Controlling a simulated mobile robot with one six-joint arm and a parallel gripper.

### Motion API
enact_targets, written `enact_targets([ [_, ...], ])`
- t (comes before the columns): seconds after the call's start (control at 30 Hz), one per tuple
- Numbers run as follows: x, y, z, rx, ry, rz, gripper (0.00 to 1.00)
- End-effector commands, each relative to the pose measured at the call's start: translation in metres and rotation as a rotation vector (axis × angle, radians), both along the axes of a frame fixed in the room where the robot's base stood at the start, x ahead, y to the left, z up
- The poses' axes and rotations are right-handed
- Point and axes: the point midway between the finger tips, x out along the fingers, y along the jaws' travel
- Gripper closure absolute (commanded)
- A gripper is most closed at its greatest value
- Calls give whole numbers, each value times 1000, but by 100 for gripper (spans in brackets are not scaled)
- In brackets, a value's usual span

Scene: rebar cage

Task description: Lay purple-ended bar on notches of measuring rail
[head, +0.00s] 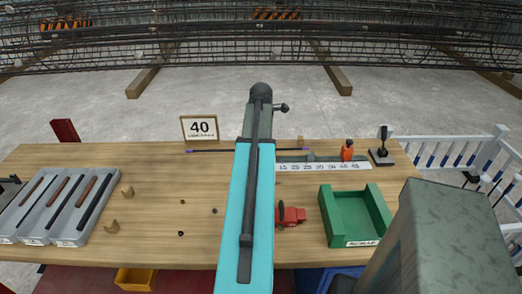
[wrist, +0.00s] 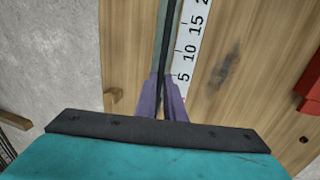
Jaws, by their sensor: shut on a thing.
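The thin dark bar (head: 215,150) runs left to right behind my arm in the head view, with its purple end (head: 189,151) at the left. The measuring rail (head: 322,166) has a white number scale and lies to the right of my arm. My gripper is hidden behind the arm in the head view. In the wrist view my gripper (wrist: 162,84) is shut on the bar (wrist: 171,20), near the 5 mark. The bar runs lengthwise along the rail (wrist: 187,50), beside the scale. I cannot tell whether it touches the notches.
A sign reading 40 (head: 200,129) stands at the back. A grey tray of bars (head: 45,212) is at the left, a green scrap bin (head: 345,221) at the right. The table's left middle is mostly clear.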

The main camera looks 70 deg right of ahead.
Motion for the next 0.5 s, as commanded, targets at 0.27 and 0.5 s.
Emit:
enact_targets([
  [0.27, 4, -10, 1, -1, -1, 0, 100],
  [0.5, 3, -8, -23, 0, -1, 0, 100],
])
